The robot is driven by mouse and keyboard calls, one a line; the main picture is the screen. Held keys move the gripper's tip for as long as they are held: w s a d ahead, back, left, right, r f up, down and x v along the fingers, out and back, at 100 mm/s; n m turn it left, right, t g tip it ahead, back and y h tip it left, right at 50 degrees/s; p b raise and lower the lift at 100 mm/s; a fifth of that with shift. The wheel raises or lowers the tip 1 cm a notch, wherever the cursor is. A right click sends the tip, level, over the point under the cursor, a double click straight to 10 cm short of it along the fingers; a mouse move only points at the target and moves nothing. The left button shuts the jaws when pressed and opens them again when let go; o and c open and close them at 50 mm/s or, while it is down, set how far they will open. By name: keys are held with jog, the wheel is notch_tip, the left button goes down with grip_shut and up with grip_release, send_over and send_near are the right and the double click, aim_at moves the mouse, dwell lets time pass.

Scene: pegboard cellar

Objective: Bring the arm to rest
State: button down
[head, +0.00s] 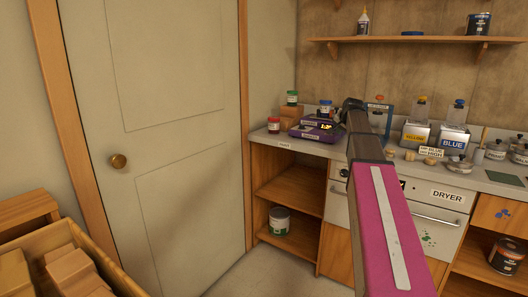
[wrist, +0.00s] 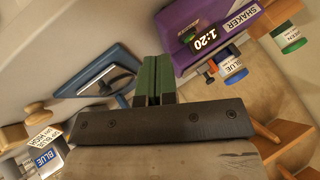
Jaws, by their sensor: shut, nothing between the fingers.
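My gripper (wrist: 154,62) shows in the wrist view with its two green fingers together and nothing between them. In the head view my magenta arm reaches from the lower right over the counter (head: 318,146), and its dark end is beside the purple shaker (head: 314,130). The fingers cannot be made out there. In the wrist view the shaker (wrist: 222,28), with a display reading 1:20, is right of the fingers. A blue frame-like stand (wrist: 95,68) is left of them. I see no contact between the fingers and either one.
Yellow (head: 415,137) and blue (head: 453,140) labelled boxes stand right of my arm, near several small pots. The dryer (head: 440,212) is below the counter. A shelf (head: 420,40) hangs above. A door (head: 160,130) and wooden crate (head: 85,243) are left.

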jog(key=s+a+f+n+g, duration=0.2)
jog(key=s+a+f, duration=0.2)
jog(key=s+f, duration=0.55)
jog(key=s+a+f+n+g, duration=0.2)
jog(key=s+a+f, duration=0.35)
jog(key=f, duration=0.75)
jog(key=s+a+f+n+g, duration=0.2)
jog(key=s+a+f, duration=0.2)
jog(key=s+f, duration=0.6)
jog(key=s+a+f+n+g, duration=0.2)
jog(key=s+a+f, duration=0.1)
jog(key=s+f, duration=0.6)
jog(key=s, duration=0.3)
jog(key=shift+f+g, duration=0.2)
jog(key=shift+g, duration=0.1)
jog(key=shift+s+a, duration=0.1)
dwell(2.7)
